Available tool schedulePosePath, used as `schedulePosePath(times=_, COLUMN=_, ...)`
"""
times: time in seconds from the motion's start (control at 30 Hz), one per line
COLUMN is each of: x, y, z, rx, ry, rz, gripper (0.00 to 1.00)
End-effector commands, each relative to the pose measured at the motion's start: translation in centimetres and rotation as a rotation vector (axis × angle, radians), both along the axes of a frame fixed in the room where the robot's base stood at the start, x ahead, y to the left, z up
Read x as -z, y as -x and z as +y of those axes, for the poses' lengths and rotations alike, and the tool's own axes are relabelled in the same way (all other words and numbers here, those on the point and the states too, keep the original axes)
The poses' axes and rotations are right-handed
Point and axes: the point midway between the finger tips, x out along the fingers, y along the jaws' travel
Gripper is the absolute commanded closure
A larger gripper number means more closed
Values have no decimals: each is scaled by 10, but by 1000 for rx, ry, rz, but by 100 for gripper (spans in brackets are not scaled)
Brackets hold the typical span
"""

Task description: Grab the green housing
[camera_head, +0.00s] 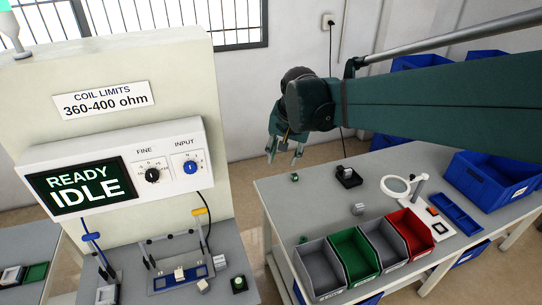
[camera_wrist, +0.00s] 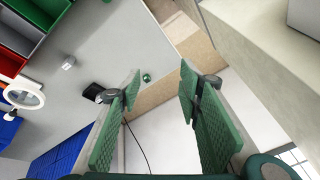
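Small green parts that could be the green housing show in several places. One green part (camera_head: 294,177) lies near the back left edge of the right table, and another green part (camera_head: 303,239) lies behind the bins. A third green part (camera_head: 239,284) sits on the test bench. In the wrist view one small green part (camera_wrist: 147,77) lies on the grey table near its edge. My gripper (camera_head: 284,152) hangs in the air beyond the table's back left edge. In the wrist view my gripper (camera_wrist: 158,92) is open with nothing between its fingers.
Grey, green and red bins (camera_head: 409,232) line the right table's front. A black fixture (camera_head: 348,176), a grey block (camera_head: 358,209), a ring magnifier (camera_head: 396,186) and a blue crate (camera_head: 490,178) stand there too. A tall test panel (camera_head: 120,165) stands at left. The table's left part is mostly clear.

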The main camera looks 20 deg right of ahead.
Motion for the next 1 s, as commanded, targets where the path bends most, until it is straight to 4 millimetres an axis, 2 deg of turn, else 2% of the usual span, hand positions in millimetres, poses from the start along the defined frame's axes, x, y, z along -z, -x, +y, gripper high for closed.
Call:
schedulePosePath(times=0.1, x=6, y=-20, z=-8, rx=47, ry=-16, rz=17, gripper=65)
schedulePosePath(times=0.57, x=39, y=-90, z=-40, rx=237, ry=-77, rz=86, gripper=65)
schedulePosePath(times=1.0, x=87, y=-153, z=-75, rx=421, ry=-126, rz=151, gripper=65)
